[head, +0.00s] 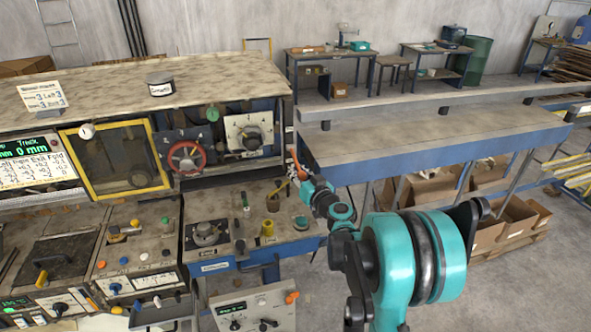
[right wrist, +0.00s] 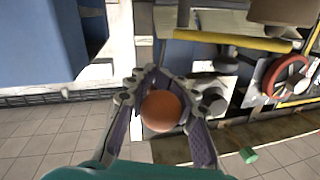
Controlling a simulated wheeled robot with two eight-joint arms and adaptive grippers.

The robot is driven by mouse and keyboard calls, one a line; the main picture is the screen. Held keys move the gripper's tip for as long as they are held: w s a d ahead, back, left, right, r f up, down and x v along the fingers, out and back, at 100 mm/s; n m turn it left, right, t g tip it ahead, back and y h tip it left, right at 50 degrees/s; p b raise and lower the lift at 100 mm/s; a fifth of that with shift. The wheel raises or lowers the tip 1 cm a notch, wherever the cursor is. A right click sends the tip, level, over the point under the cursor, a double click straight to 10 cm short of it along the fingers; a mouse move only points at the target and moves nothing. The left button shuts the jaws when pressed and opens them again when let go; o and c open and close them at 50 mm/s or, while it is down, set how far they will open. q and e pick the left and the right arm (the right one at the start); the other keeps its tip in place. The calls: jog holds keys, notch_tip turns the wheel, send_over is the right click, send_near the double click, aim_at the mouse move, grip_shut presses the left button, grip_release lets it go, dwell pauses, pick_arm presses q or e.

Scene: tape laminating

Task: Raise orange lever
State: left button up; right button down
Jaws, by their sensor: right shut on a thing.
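The orange lever's round knob (right wrist: 161,110) sits between the two fingers of my right gripper (right wrist: 165,108) in the right wrist view. The fingers touch or closely flank the knob on both sides, and the gripper is shut on it. In the head view, a small part of the orange lever (head: 294,156) shows at the right end of the machine. My right gripper (head: 303,178) is there too, small and partly hidden by its own arm. The lever's shaft is hard to make out. My left gripper is not in view.
The machine carries a red handwheel (head: 186,157), which also shows in the right wrist view (right wrist: 287,77). A yellow-framed window (head: 115,158) is left of the wheel. A long blue-sided bench (head: 430,145) stands at the right.

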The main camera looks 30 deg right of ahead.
notch_tip(320, 180, up, 8)
jog(key=w+m+g+y+p, duration=0.1)
jog(key=g+p, duration=0.7)
jog(key=p, duration=0.5)
jog(key=shift+d+r+g, duration=0.15)
jog(key=shift+g, duration=0.25)
jog(key=shift+w+r, duration=0.1)
jog(key=c, duration=1.3)
grip_release()
jog(key=shift+o, duration=0.2)
jog(key=v, duration=1.2)
